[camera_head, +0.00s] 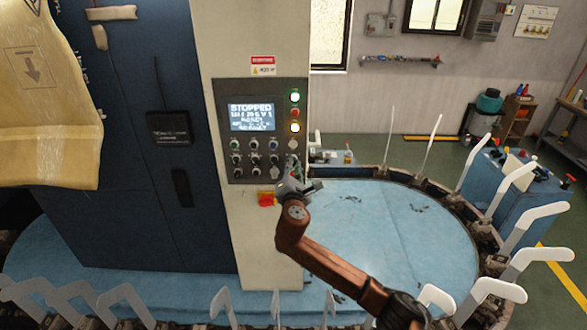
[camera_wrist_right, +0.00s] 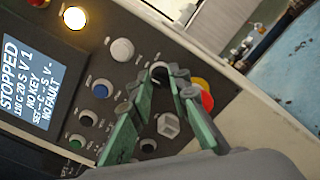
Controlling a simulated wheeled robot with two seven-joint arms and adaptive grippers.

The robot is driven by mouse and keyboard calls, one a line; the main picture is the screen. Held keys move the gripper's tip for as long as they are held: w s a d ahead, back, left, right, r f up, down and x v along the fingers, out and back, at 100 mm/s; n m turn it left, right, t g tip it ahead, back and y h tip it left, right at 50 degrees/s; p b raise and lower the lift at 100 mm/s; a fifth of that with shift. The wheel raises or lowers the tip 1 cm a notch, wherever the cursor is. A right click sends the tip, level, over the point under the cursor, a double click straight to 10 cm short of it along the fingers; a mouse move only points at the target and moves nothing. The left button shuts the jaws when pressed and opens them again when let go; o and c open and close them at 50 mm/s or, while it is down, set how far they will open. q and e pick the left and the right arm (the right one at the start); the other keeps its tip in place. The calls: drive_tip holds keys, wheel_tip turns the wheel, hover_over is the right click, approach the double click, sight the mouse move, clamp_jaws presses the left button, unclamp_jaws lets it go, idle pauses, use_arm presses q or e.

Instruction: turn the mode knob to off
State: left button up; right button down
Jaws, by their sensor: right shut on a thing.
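The control panel (camera_head: 261,130) is on a pale cabinet column, with a lit display (camera_head: 252,117) reading STOPPED. It also shows in the wrist view (camera_wrist_right: 88,22), tilted. My right gripper (camera_head: 291,171) is at the panel's lower right corner. In the wrist view its green fingers (camera_wrist_right: 168,76) converge at the panel, shut on a small dark-grey knob, apparently the mode knob (camera_wrist_right: 159,73), partly hidden by the tips. Its pointer direction cannot be read. A pale faceted control (camera_wrist_right: 168,125) shows between the fingers. My left gripper is not in view.
A red stop button on yellow (camera_head: 266,200) sits just below the panel, close beside the fingers in the wrist view (camera_wrist_right: 204,93). A blue round table (camera_head: 370,215) ringed by white sock boards (camera_head: 547,215) surrounds the column. A yellow bag (camera_head: 45,120) hangs at left.

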drive_tip(key=shift+m, duration=0.3)
drive_tip(key=c, duration=1.8)
unclamp_jaws()
drive_tip(key=s, duration=1.2)
